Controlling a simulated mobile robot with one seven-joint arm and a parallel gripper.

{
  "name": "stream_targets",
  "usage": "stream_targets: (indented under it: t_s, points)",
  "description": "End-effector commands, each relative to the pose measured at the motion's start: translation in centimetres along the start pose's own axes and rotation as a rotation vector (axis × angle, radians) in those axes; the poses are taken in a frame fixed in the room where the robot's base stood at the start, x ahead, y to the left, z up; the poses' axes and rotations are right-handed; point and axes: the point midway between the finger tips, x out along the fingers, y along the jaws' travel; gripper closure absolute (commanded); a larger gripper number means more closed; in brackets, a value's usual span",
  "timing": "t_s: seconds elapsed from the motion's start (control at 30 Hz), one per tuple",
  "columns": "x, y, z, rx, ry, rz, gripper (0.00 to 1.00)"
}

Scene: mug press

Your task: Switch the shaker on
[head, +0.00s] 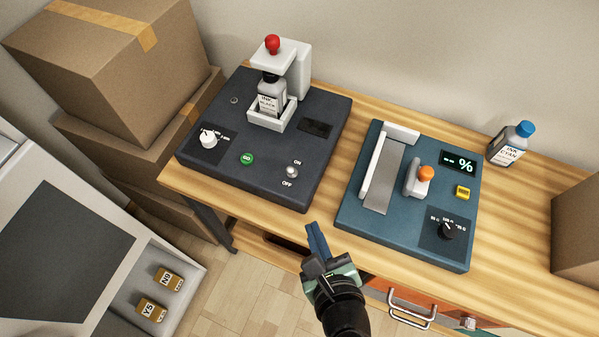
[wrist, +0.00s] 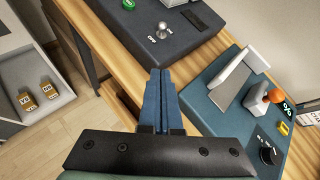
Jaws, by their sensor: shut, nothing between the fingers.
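The shaker (head: 235,165) is a dark grey box at the back left of the bench. It has an ON/OFF toggle switch (head: 292,171), a green GO button (head: 247,158), a white dial (head: 208,139) and a dark display. A bottle with a dark cap (head: 271,100) stands in its white holder under a white arm with a red knob (head: 272,43). In the wrist view the switch (wrist: 162,29) shows near the top. My gripper (head: 315,238) is shut and empty, in front of the bench edge, below and right of the switch, apart from it. Its blue fingers also show in the wrist view (wrist: 158,85).
A teal device (head: 360,215) with an orange knob (head: 426,173), a percent display and a black dial stands right of the shaker. An ink bottle (head: 510,145) and a cardboard box (head: 577,230) are farther right. Stacked boxes (head: 105,60) stand at left. Bare wood separates the devices.

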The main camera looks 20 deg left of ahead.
Motion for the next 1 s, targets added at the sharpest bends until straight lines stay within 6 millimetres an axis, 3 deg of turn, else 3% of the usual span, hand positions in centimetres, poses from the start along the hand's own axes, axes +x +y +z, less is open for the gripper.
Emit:
stream_targets:
  t_s: [0.47,0.57,0.97,1.0]
  points:
    - [0.7,0.0,0.0,0.003,-0.002,0.002,1.0]
    - [1.9,0.1,0.0,0.003,-0.002,0.004,1.0]
    - [10.2,0.1,0.0,0.001,-0.001,0.003,1.0]
    - [10.6,0.0,0.8,-0.001,-0.004,0.002,1.0]
